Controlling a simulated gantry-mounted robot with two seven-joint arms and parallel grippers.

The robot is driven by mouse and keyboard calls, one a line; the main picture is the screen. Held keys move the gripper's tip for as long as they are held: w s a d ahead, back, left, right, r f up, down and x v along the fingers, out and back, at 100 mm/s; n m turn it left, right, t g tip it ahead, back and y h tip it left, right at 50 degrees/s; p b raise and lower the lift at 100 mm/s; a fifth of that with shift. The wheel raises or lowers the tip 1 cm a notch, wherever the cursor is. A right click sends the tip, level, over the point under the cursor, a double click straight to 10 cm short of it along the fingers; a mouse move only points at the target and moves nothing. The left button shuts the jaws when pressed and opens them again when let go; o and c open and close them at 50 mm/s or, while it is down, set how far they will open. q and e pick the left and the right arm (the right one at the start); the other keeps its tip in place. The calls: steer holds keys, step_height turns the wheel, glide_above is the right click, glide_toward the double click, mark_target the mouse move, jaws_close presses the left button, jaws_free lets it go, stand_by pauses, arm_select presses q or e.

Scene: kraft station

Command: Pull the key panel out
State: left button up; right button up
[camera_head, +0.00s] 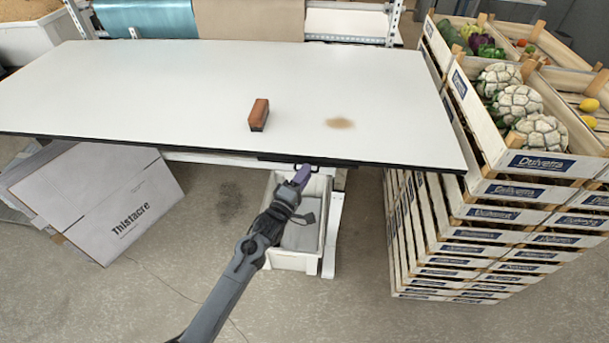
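A thin dark strip (275,159) sits under the front edge of the white table, with a small dark handle-like piece (316,167) beside my fingertips. It looks like the front of the key panel, flush under the tabletop. No keys show. My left gripper (301,176), with purple fingers, reaches up to this strip from below. The fingers overlap the strip in the picture; whether they touch or grip it, and how far apart they are, is too small to tell. My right gripper is not in view.
The white tabletop (200,85) carries a brown brush-like block (259,115) and a brown stain (340,123). A pale bin (290,262) stands below. A cardboard box (100,200) leans at left. Stacked vegetable crates (470,235) stand close at right. The floor in front is clear.

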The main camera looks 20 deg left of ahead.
arm_select(q)
steer(key=shift+w, duration=0.25)
jaws_close()
stand_by(1.4)
